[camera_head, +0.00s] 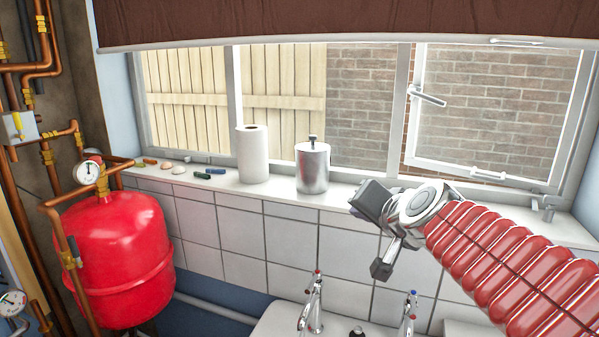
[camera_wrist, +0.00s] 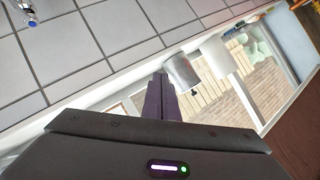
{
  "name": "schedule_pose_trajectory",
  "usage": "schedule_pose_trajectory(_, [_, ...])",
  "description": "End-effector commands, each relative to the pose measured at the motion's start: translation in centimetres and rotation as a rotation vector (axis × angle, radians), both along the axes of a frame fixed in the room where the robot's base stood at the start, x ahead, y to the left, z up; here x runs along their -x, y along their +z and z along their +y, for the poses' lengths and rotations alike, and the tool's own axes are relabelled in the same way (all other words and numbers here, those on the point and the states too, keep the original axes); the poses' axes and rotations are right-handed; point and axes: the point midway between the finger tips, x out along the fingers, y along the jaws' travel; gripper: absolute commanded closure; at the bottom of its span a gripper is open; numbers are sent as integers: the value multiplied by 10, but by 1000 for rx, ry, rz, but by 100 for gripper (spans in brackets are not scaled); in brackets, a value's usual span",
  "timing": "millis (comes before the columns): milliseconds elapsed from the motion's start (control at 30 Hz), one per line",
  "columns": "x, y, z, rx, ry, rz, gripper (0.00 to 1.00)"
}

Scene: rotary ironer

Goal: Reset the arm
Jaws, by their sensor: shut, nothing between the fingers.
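My gripper (camera_wrist: 160,82) shows in the wrist view with its two dark fingers together and nothing between them. In the head view my red ribbed arm (camera_head: 500,255) reaches in from the lower right, and its dark and silver end is in front of the window sill and tiles. The fingertips are hard to make out there. A metal canister (camera_head: 313,168) stands on the sill to the left of the arm's end, apart from it. It also shows just beyond the fingers in the wrist view (camera_wrist: 183,73).
A paper towel roll (camera_head: 252,155) and small items stand on the sill (camera_head: 215,190). A red tank (camera_head: 118,258) with copper pipes is at left. Taps (camera_head: 313,300) rise from the sink below. The right window pane (camera_head: 490,110) is tilted open. Air between tank and arm is clear.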

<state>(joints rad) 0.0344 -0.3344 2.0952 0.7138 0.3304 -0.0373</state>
Motion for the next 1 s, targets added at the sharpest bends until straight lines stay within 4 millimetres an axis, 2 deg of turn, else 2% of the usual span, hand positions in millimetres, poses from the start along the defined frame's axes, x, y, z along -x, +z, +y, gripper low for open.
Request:
schedule_pose_trajectory(33, [20,-11,5,44,39,32,100])
schedule_pose_trajectory(267, [109,-78,11,258,193,213,100])
schedule_pose_trajectory(500, [204,-148,-12,485,299,426,100])
schedule_pose_trajectory(600, [233,-167,-25,555,318,496,100])
schedule_pose_trajectory(733, [252,-181,-34,604,332,547,100])
schedule_pose_trajectory(1000, [254,-182,-35,611,333,555,100])
